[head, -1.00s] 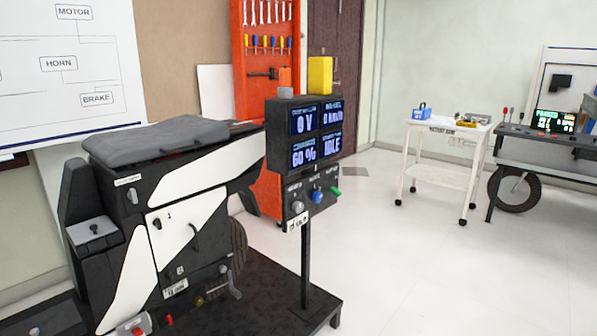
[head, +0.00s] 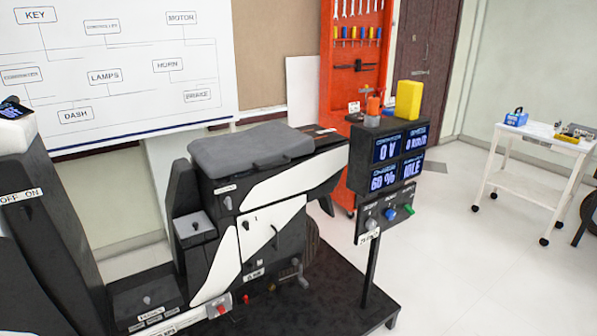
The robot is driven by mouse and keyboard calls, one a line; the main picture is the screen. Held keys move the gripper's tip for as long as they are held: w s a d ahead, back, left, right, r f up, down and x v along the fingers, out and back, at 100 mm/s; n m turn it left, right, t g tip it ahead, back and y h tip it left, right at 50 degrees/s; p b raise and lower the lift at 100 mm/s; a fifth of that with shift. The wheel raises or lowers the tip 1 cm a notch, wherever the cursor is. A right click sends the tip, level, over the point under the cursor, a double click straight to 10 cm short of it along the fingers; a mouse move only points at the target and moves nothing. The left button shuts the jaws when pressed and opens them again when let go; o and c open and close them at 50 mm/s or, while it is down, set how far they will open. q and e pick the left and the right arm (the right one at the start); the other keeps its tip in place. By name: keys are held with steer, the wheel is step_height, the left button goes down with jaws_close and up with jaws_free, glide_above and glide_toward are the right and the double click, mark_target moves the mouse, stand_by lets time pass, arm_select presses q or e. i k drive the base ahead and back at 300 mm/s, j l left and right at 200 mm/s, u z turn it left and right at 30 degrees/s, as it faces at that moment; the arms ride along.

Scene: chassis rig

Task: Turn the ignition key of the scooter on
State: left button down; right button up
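The scooter rig stands on a black base plate, with its grey seat (head: 250,148) and black-and-white body in the middle of the head view. The scooter's front column (head: 55,225) is cut by the left edge. An "OFF ON" label (head: 20,196) is on its face, and a small display (head: 14,109) sits on top. I cannot make out the ignition key itself near that label. Neither of my grippers is in view.
A display box (head: 390,160) reading 0 V, 60 % and IDLE stands on a post at the rig's right, with a yellow block (head: 410,100) on top. A white cart (head: 545,140) stands at right. The floor between is clear.

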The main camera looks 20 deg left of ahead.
mark_target(26, 213)
steer(key=u, duration=1.25)
